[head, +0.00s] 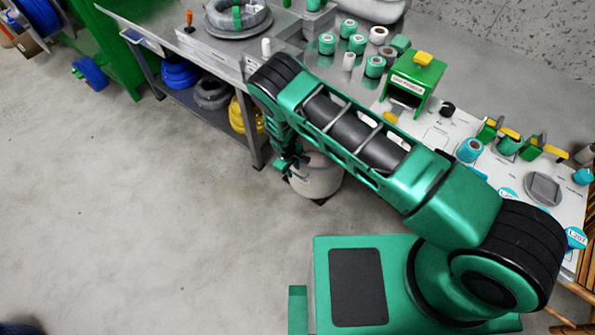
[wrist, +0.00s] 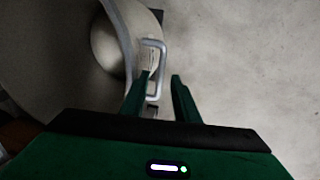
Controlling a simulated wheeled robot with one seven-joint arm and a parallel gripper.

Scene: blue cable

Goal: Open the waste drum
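The waste drum (head: 318,178) is a pale, round container on the floor beside the workbench, partly hidden behind my arm. In the wrist view the drum (wrist: 75,45) fills the left side, with a curved grey rim. A grey loop handle (wrist: 162,60) sticks out from its right side. My gripper (wrist: 160,78) is open, its two green fingers pointing at the handle. The lower part of the handle shows between the fingertips; I cannot tell whether they touch it. In the head view my gripper (head: 287,166) is small, at the drum's upper left. Whether the lid is raised is unclear.
The workbench (head: 222,72) stands behind the drum, with green spools and a green box (head: 412,80) on top. Blue, grey and yellow cable coils (head: 245,115) lie on its lower shelf. The concrete floor (head: 130,220) on the left is clear.

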